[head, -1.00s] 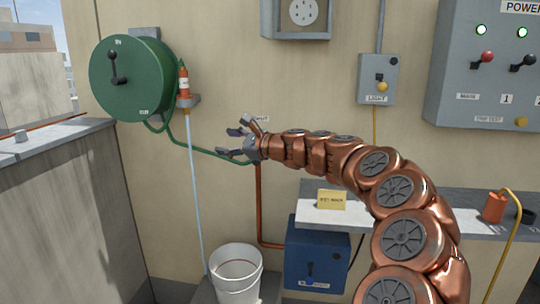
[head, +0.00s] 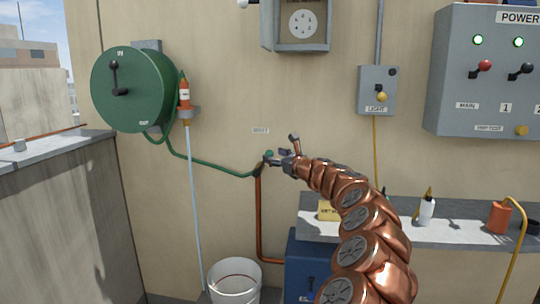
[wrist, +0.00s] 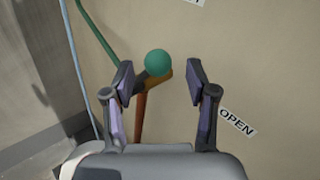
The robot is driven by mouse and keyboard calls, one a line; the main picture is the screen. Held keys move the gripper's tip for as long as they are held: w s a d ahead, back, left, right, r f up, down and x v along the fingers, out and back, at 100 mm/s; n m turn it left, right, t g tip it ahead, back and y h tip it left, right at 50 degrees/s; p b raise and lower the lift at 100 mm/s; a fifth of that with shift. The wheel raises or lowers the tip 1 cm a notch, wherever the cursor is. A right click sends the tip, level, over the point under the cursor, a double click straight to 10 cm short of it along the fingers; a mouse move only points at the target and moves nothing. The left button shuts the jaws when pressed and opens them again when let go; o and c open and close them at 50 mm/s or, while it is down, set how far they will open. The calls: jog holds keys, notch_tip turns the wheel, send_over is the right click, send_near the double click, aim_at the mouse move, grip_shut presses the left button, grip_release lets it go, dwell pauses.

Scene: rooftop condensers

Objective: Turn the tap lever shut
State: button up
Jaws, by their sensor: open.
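The tap's round green knob (wrist: 158,62) is between my open fingers in the wrist view, nearer the left finger, with a brass-coloured part (wrist: 155,82) just below it. In the head view the knob (head: 268,154) shows small and partly covered by my gripper, at the top of the copper pipe (head: 259,215). My gripper (wrist: 160,74) is open, with wall and tap showing between its fingers. In the head view my gripper (head: 282,153) is at the tap. Contact with the knob cannot be told. An OPEN label (wrist: 237,122) is right of the tap.
A green hose (head: 210,160) runs from the reel (head: 133,88) to the tap. A pale blue line (head: 194,200), water or tube, drops toward a white bucket (head: 234,279). A blue box (head: 305,252) is below.

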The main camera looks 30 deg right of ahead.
aim_at(272, 155)
jog(key=shift+w+a, duration=0.15)
jog(key=shift+w, duration=0.7)
jog(key=shift+w+a, duration=0.15)
jog(key=shift+w, duration=0.7)
jog(key=shift+c, duration=0.4)
grip_shut()
